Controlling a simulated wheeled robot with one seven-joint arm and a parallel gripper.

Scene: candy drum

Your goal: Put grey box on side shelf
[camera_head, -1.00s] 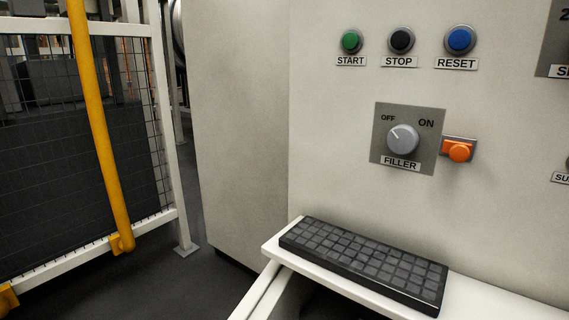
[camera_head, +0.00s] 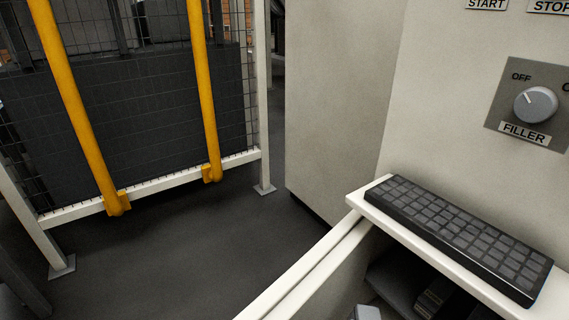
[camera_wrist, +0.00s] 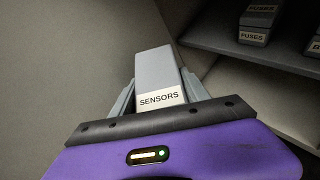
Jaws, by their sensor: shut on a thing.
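My gripper (camera_wrist: 160,92) is shut on a grey box (camera_wrist: 157,68) with a white SENSORS label. In the wrist view its fingers lie along both sides of the box, which points away from the purple gripper body. The shelf (camera_wrist: 225,54) is at the upper right of the wrist view, to the right of the box and apart from it. In the head view a small light grey shape (camera_head: 367,313) shows at the bottom edge; I cannot tell whether it is the box or my gripper.
A box marked FUSES (camera_wrist: 257,20) stands on the shelf. A keyboard (camera_head: 460,235) lies on a white ledge above a dark opening with boxes (camera_head: 433,299). A white rail (camera_head: 305,273) runs beside it. A mesh fence with yellow posts (camera_head: 80,110) stands left. Open floor (camera_head: 190,245) lies between.

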